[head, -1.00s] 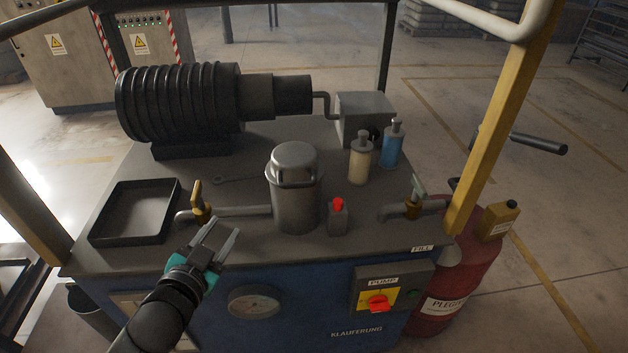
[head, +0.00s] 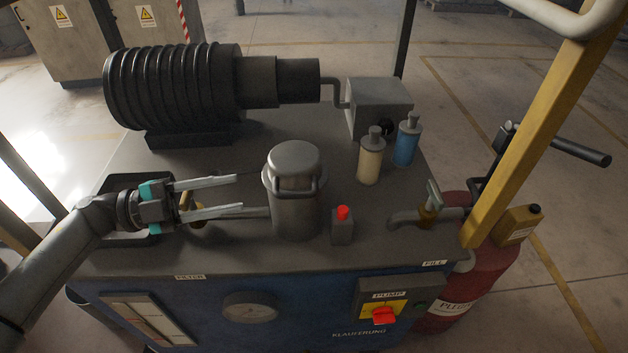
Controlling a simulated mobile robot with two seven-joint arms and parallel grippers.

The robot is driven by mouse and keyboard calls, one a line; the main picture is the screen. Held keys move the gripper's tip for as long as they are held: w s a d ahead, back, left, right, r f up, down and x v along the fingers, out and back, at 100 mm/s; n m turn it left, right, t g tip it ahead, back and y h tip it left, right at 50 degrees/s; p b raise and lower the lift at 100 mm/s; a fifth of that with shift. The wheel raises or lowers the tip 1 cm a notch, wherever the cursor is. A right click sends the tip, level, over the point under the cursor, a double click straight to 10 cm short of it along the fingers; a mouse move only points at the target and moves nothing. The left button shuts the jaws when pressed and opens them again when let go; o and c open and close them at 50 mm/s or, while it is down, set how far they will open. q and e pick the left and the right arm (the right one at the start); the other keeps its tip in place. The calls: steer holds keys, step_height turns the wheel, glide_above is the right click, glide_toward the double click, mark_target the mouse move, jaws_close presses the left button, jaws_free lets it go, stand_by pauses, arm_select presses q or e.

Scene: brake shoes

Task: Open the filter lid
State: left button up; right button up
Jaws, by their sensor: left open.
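The filter (head: 297,214) is a grey metal canister standing upright at the middle of the machine's top. Its domed lid (head: 294,157) sits on it, with a handle bar across the front. My left gripper (head: 240,193) is open and empty, left of the canister. Its two long fingers point right toward the lid and appear apart from it. It partly hides the left brass valve (head: 193,215) and the black tray. My right gripper is not in view.
A red button box (head: 342,226) stands just right of the canister. Cream (head: 371,160) and blue (head: 407,143) bottles stand behind it. A black ribbed motor (head: 172,88) is at the back left. A right valve (head: 429,211) and a yellow post (head: 530,140) lie to the right.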

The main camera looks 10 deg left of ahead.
mark_target(309, 196)
arm_select(q)
steer(key=w+d, duration=0.1)
steer(key=d, duration=0.3)
steer(key=w+d+g+p, duration=0.1)
steer(key=d, duration=0.4)
steer(key=w+d+m+g, duration=0.1)
steer(key=d, duration=0.3)
steer(key=shift+w+d, duration=0.25)
steer(key=shift+d, duration=0.15)
steer(key=shift+f, duration=0.1)
steer(key=shift+c, duration=0.2)
steer(key=shift+f, duration=0.1)
jaws_close()
